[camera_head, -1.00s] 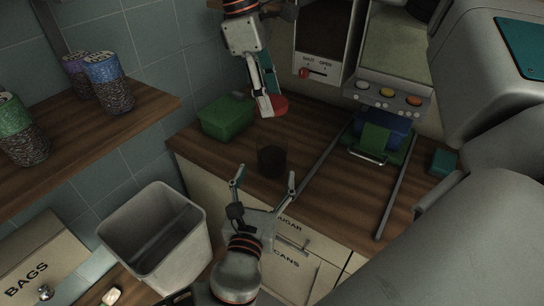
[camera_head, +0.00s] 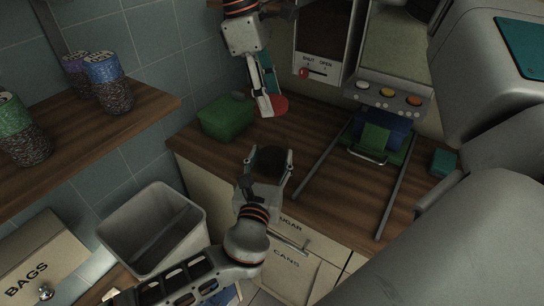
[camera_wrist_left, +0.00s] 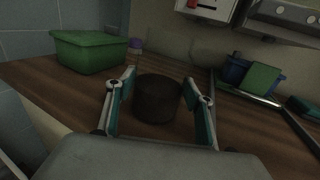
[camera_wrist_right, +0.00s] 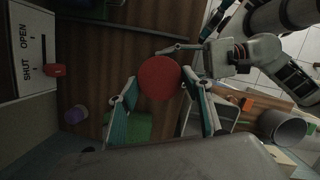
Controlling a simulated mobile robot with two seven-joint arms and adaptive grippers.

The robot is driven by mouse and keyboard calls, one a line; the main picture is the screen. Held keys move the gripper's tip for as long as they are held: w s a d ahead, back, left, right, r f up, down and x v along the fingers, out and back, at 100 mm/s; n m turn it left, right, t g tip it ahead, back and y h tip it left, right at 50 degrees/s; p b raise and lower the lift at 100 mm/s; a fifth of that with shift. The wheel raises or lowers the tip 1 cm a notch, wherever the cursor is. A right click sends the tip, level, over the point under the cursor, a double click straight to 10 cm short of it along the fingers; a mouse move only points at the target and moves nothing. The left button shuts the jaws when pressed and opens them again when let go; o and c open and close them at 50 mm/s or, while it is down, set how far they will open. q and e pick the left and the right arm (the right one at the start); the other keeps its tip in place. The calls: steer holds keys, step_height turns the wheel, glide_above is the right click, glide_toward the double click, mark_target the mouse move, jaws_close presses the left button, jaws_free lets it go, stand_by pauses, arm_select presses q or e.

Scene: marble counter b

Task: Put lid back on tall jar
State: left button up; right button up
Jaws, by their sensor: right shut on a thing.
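The jar (camera_head: 271,161), dark inside, stands upright near the counter's front edge. My left gripper (camera_head: 268,156) is at the jar, one finger on each side of it. In the left wrist view the jar (camera_wrist_left: 157,99) shows between the two spread fingers (camera_wrist_left: 160,86), with slim gaps visible beside it. The red round lid (camera_head: 279,105) is in my right gripper (camera_head: 264,106), above the counter behind the jar and apart from it. The right wrist view shows the lid (camera_wrist_right: 160,78) between the fingertips (camera_wrist_right: 160,88).
A green container (camera_head: 226,118) stands left of the jar, with a small purple-topped item (camera_wrist_left: 135,45) near it. A grey bin (camera_head: 150,225) stands below, left.

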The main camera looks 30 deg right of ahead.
arm_select(q)
steer(key=c, duration=0.6)
steer(key=shift+c, duration=0.2)
arm_select(e)
steer(key=shift+f, duration=2.55)
steer(key=shift+f, duration=0.9)
steer(key=shift+f, duration=0.55)
